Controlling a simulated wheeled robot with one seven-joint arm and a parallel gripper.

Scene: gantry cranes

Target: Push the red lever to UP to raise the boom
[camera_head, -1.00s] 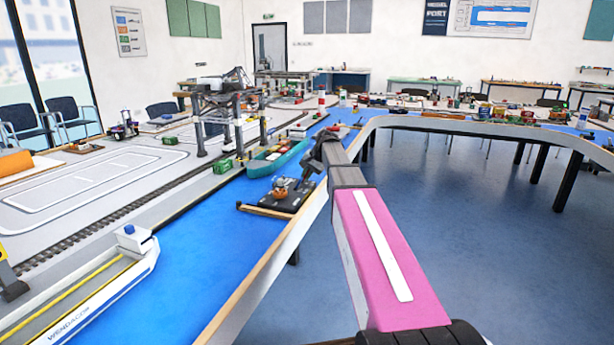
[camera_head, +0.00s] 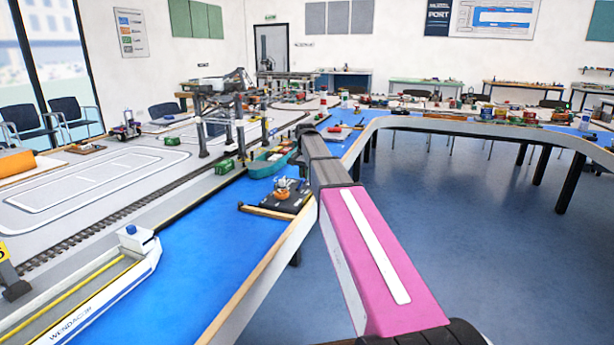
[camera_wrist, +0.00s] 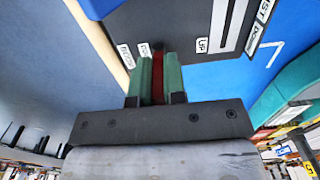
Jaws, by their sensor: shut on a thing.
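In the wrist view, my gripper (camera_wrist: 159,62) has its two green fingers closed around the red lever (camera_wrist: 158,88), which shows as a narrow red strip between them. The fingertips reach a dark grey control panel (camera_wrist: 165,22). A white "UP" label (camera_wrist: 201,45) is to the right of the fingertips. Two more white labels are to the left and hard to read. The lever's base and slot are hidden by the fingers. In the head view, my pink arm hides the gripper and lever.
A dark plate (camera_head: 289,203) with a small orange model stands at the near edge of the blue water surface (camera_head: 215,240). A green boat (camera_head: 270,163) and a model crane (camera_head: 222,105) are behind it. A white boat (camera_head: 137,240) is at left. Open floor is at right.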

